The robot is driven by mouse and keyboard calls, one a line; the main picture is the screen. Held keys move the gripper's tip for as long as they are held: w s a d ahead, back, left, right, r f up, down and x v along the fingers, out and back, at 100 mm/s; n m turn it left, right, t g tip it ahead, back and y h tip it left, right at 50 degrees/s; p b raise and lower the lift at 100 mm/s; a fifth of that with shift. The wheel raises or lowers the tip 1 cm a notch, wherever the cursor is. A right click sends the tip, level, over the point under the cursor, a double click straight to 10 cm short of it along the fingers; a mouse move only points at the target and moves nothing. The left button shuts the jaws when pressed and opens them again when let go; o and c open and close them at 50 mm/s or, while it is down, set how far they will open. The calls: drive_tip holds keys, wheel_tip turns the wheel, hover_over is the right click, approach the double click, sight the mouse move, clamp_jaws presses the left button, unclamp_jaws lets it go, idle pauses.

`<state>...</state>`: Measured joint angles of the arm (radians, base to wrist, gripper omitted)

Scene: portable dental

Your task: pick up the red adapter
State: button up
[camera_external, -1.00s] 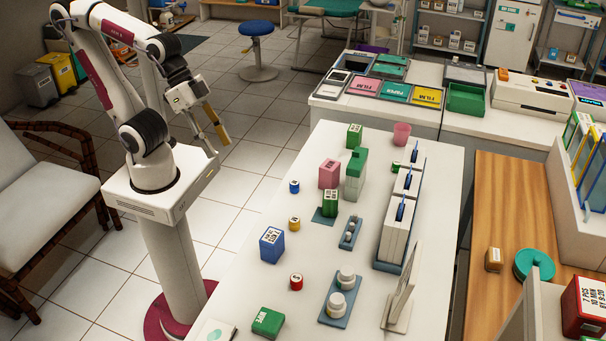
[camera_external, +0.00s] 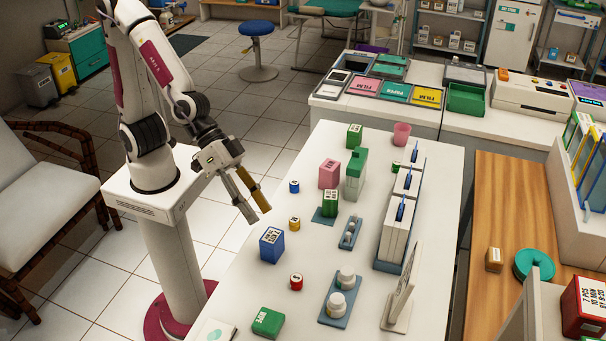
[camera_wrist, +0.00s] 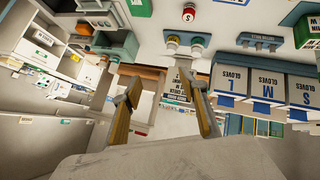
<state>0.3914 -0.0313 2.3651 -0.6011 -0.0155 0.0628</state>
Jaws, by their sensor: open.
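The red adapter (camera_external: 296,282) is a small red cylinder with a pale label on top. It stands upright on the white table (camera_external: 262,297), between the blue box and the tray of white jars. It also shows at the top of the wrist view (camera_wrist: 189,14). My gripper (camera_external: 261,213) is open and empty, above the table's left edge, up and left of the red adapter and apart from it. In the wrist view both yellowish fingers (camera_wrist: 163,90) are spread, with nothing between them.
A blue box (camera_external: 271,245) and a small yellow cylinder (camera_external: 294,223) stand near my gripper. A green box (camera_external: 267,322) lies in front of the adapter. White jars stand on a blue tray (camera_external: 330,317) to its right. Bare tabletop surrounds the adapter.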

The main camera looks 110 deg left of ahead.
drive_tip(key=w+d+f+n+y, duration=0.1)
drive_tip(key=w+d+f, duration=0.2)
drive_tip(key=w+f, duration=0.15)
drive_tip(key=n+t+y, duration=0.2)
drive_tip(key=t+y, duration=0.1)
drive_tip(key=y, duration=0.3)
approach(296, 278)
drive_tip(key=w, duration=0.1)
drive_tip(key=w+d+f, duration=0.1)
drive_tip(key=shift+w+f, duration=0.25)
drive_tip(key=shift+w, duration=0.1)
drive_tip(key=shift+s+a+f+y, duration=0.55)
drive_tip(key=shift+f+y, duration=0.1)
drive_tip(key=shift+y, duration=0.15)
drive_tip(key=shift+w, duration=0.1)
drive_tip(key=shift+x, duration=1.25)
drive_tip(key=shift+r+x, duration=0.1)
drive_tip(key=shift+x, duration=1.2)
drive_tip(key=shift+r+x, duration=0.15)
drive_tip(key=shift+x, duration=1.1)
drive_tip(key=shift+w, duration=0.15)
